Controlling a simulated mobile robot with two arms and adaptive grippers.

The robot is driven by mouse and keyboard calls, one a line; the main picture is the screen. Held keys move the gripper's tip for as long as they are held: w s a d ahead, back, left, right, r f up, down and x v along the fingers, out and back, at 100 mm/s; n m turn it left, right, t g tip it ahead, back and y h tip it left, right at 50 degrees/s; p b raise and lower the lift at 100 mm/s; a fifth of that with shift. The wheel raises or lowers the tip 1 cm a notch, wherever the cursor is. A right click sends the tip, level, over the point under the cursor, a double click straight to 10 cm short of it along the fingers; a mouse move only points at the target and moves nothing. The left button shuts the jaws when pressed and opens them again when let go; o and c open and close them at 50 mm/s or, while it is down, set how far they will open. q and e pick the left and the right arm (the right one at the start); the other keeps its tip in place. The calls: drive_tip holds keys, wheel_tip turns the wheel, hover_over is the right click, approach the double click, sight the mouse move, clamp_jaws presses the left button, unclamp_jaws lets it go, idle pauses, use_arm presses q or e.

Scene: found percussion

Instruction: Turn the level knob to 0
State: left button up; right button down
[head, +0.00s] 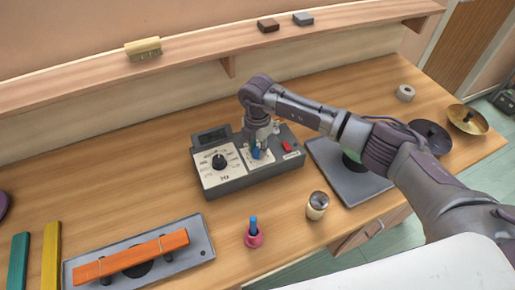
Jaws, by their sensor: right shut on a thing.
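A grey control box (238,183) sits on the wooden bench, with a black knob (218,161) on a white dial marked Hz on its left side. A dark display (211,137) is behind that dial, and a red switch (287,146) is on the right side. My right gripper (257,150) reaches down onto the box's middle panel and is shut on the level knob there. The blue part at the fingertips is small, and the gripper covers most of the knob, so its pointer and setting cannot be read. My left gripper is not in view.
A grey plate (345,186) lies right of the box under my right arm. In front are a small can (317,205) and a pink holder (254,237) with a blue stick. An orange bar (130,256) lies front left. Open bench lies left of the box.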

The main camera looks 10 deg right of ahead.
drive_tip(key=shift+f+n+b, duration=0.15)
drive_tip(key=shift+n+b, duration=0.55)
drive_tip(key=n+b, duration=1.1)
drive_tip(key=shift+n+b, duration=0.3)
drive_tip(key=shift+b, duration=0.05)
drive_tip(key=n+b, duration=0.3)
drive_tip(key=n, duration=0.1)
drive_tip(key=shift+n+b, duration=0.3)
drive_tip(key=shift+b, duration=0.1)
drive_tip(key=n+b, duration=0.2)
drive_tip(key=n, duration=0.1)
drive_tip(key=shift+n, duration=0.3)
drive_tip(key=n+b, duration=0.2)
drive_tip(key=n, duration=0.2)
drive_tip(key=n+b, duration=0.1)
drive_tip(key=n, duration=0.4)
drive_tip(key=shift+r+b, duration=0.2)
drive_tip(key=shift+b, duration=0.15)
drive_tip(key=n, duration=0.4)
drive_tip(key=shift+r+n+b, duration=0.1)
drive_tip(key=shift+n+b, duration=0.25)
drive_tip(key=shift+n, duration=0.05)
drive_tip(key=c, duration=0.9)
unclamp_jaws()
